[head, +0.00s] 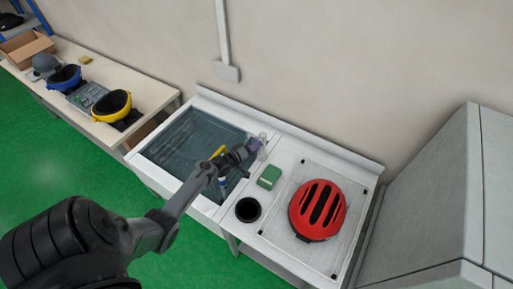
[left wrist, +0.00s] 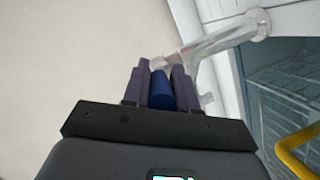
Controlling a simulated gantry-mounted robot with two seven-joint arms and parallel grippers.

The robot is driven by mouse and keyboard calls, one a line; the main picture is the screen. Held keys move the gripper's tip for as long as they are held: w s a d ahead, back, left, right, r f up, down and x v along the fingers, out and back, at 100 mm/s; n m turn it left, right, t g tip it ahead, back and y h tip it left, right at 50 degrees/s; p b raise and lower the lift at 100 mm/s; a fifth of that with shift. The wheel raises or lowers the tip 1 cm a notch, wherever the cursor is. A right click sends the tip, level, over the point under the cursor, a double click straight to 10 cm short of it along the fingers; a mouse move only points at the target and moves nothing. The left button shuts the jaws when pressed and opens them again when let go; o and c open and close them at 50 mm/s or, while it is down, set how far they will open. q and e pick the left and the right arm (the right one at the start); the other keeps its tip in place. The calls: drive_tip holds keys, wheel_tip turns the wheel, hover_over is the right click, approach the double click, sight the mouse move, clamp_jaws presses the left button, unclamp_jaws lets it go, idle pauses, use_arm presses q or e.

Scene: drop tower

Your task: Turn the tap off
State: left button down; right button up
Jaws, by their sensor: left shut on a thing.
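The tap (head: 262,140) stands at the back edge of the sink, beside the basin, and is pale and shiny. In the left wrist view its clear-looking metal body and arm (left wrist: 220,40) reach in from the upper right. My left gripper (head: 247,147) is at the tap. In the left wrist view the dark purple fingers of my left gripper (left wrist: 161,85) are shut on a blue handle (left wrist: 161,92), which sits between them close to the metal tap. The head view does not show the handle clearly. My right gripper is in neither view.
The sink basin (head: 167,150) holds a yellow curved thing (head: 218,152). A green block (head: 269,177), a black cup (head: 248,210) and a red helmet (head: 317,209) are on the right-hand counter. A grey cabinet (head: 430,200) stands at right. A bench (head: 150,97) with helmets stands at left.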

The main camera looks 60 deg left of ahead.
use_arm(q)
drive_tip(key=shift+f, duration=0.1)
drive_tip(key=c, duration=0.9)
unclamp_jaws()
drive_tip(key=shift+a, duration=0.1)
drive_tip(key=shift+c, duration=0.2)
drive_tip(key=shift+s+r, duration=0.25)
drive_tip(key=shift+s, duration=0.3)
drive_tip(key=v, duration=0.9)
drive_tip(key=shift+s, duration=0.3)
